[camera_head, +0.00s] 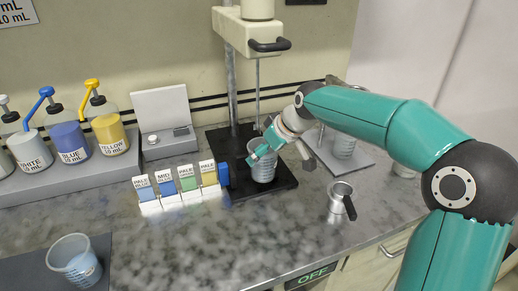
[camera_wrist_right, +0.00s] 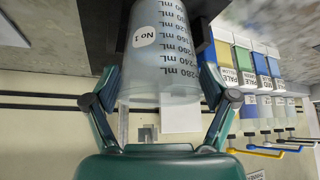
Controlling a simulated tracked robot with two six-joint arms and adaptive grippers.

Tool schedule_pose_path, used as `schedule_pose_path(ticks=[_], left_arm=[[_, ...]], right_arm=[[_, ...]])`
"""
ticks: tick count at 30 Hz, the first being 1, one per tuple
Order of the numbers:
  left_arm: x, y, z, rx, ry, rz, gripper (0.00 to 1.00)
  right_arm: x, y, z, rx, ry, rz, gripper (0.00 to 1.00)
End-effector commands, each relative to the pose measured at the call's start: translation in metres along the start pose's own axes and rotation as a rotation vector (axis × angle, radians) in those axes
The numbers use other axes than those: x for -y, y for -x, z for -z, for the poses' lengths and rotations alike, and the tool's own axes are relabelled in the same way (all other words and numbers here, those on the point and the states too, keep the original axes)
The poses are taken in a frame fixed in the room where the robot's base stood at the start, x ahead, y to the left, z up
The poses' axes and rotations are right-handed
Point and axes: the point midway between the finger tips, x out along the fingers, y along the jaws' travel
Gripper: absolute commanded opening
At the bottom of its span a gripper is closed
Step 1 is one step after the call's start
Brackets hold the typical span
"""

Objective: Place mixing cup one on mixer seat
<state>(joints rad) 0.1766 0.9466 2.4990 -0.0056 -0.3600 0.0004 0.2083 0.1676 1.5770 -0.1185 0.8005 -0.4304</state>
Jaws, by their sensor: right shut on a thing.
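Mixing cup one (camera_head: 263,172) is a clear graduated cup over the black mixer base (camera_head: 282,186), beside the stand's upright. Whether its bottom touches the base I cannot tell. In the right wrist view the cup (camera_wrist_right: 160,55) shows its "No 1" label and mL marks, and it appears upside down there. My right gripper (camera_head: 264,151) is shut on the cup near its rim; its fingers (camera_wrist_right: 158,80) lie on both sides of it in the wrist view. The mixer head (camera_head: 250,35) is above, with a thin shaft (camera_head: 257,85) hanging down. My left gripper is not in view.
Labelled colour cards (camera_head: 188,182) stand left of the base. Behind are a scale (camera_head: 165,140) and pump bottles (camera_head: 108,130). Another cup (camera_head: 75,262) is at front left. A metal mug (camera_head: 340,195) and a grey plate (camera_head: 335,150) with a cup are at right.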

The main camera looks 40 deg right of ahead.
Motion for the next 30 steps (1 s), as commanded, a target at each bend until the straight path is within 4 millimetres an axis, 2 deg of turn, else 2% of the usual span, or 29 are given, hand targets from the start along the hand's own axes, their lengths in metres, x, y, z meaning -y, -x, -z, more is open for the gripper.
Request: schedule_pose_path(ticks=[1,3,11,18,30], left_arm=[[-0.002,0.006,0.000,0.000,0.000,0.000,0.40],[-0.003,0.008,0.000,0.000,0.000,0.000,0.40],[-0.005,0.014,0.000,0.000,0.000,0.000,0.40],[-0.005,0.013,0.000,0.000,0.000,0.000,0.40],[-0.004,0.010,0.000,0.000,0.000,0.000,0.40]], right_arm=[[-0.004,-0.004,0.010,0.000,-0.001,0.000,0.41],[-0.009,-0.009,0.019,-0.001,-0.001,0.000,0.41],[-0.017,-0.020,0.034,-0.001,0.001,0.000,0.41],[-0.017,-0.048,0.016,0.001,0.001,0.001,0.41],[-0.016,-0.054,0.013,-0.002,0.002,0.000,0.41]])
